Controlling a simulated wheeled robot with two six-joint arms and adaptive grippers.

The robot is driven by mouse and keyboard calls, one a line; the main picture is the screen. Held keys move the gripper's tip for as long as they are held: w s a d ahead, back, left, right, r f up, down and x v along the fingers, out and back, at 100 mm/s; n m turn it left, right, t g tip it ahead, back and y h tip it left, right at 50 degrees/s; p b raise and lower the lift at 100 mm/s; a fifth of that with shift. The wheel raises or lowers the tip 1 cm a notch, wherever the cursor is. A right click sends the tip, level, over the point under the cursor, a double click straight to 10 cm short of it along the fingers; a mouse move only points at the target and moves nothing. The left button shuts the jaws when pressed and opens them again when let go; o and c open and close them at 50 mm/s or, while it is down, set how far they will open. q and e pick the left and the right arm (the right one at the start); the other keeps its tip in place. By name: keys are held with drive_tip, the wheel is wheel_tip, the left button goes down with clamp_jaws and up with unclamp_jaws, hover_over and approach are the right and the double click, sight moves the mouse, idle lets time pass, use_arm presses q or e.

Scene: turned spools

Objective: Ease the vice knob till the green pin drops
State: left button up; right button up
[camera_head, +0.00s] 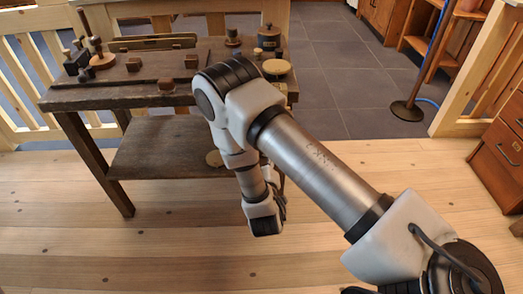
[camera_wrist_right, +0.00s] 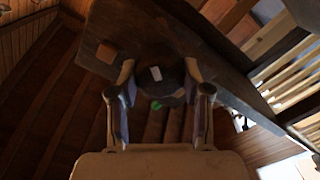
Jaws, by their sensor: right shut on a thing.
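In the right wrist view a dark round knob (camera_wrist_right: 172,78) with a white mark sits at the edge of a dark wooden board. My right gripper (camera_wrist_right: 159,70) has one finger on each side of the knob and is shut on it. A small green spot (camera_wrist_right: 155,105), apparently the green pin, shows at the knob's near edge. In the head view my right arm comes in from the right and bends down in front of the bench; it hides the knob, and the fingers cannot be made out there. My left gripper is not in view.
The dark bench (camera_head: 75,98) carries several small wooden blocks, a peg stand (camera_head: 102,60), a long tray (camera_head: 152,43), a lidded pot (camera_head: 269,38) and a pale round disc (camera_head: 276,68). A lower shelf (camera_head: 160,150) is under it. The wooden floor in front is clear.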

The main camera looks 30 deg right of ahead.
drive_tip(key=n+p, duration=0.1)
drive_tip(key=n, duration=0.3)
drive_tip(key=shift+r+n, duration=0.15)
drive_tip(key=shift+n, duration=0.15)
drive_tip(key=n, duration=0.3)
drive_tip(key=shift+n+p, duration=0.3)
drive_tip(key=shift+p, duration=0.1)
drive_tip(key=n, duration=0.4)
drive_tip(key=shift+w+n+p, duration=0.1)
drive_tip(key=shift+n+p, duration=0.2)
drive_tip(key=shift+p, duration=0.05)
drive_tip(key=n, duration=0.3)
drive_tip(key=shift+n, duration=0.3)
drive_tip(key=n, duration=0.6)
drive_tip(key=shift+p, duration=0.4)
drive_tip(key=n, duration=0.7)
